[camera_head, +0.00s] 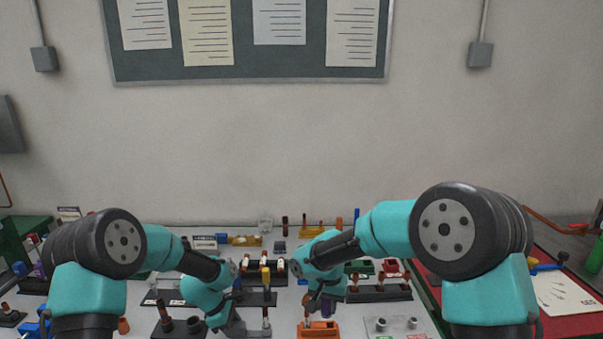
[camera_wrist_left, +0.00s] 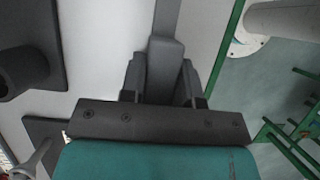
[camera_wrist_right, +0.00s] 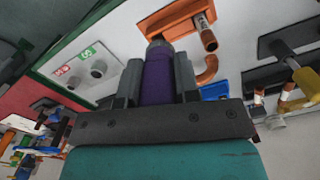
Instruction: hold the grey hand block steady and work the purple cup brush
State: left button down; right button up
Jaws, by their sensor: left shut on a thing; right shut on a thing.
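My left gripper (camera_head: 238,326) is low at the front of the table in the head view. In the left wrist view it is shut on the grey hand block (camera_wrist_left: 166,55), with a finger on each side and a grey bar running on beyond it. My right gripper (camera_head: 322,300) is to the right of it. It is shut on the purple cup brush (camera_wrist_right: 157,78), whose grey end points towards an orange holder (camera_wrist_right: 165,20). The brush shows as a small purple patch in the head view (camera_head: 326,309). I cannot tell whether its end touches anything.
The orange holder (camera_head: 318,330) sits below my right gripper. A pale panel with two grey knobs (camera_head: 396,323) is to its right. Black stands with small parts (camera_head: 380,292) crowd the table behind. A red mat with a white sheet (camera_head: 566,291) is at the far right.

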jog(key=shift+w+a+r, duration=0.15)
jog(key=shift+a, duration=0.35)
notch_tip(320, 180, up, 6)
jog(key=m, duration=0.2)
send_over(264, 309)
jog(key=shift+r, duration=0.15)
jog(key=shift+f, duration=2.8)
jog(key=shift+f, duration=1.75)
jog(key=shift+r, duration=0.1)
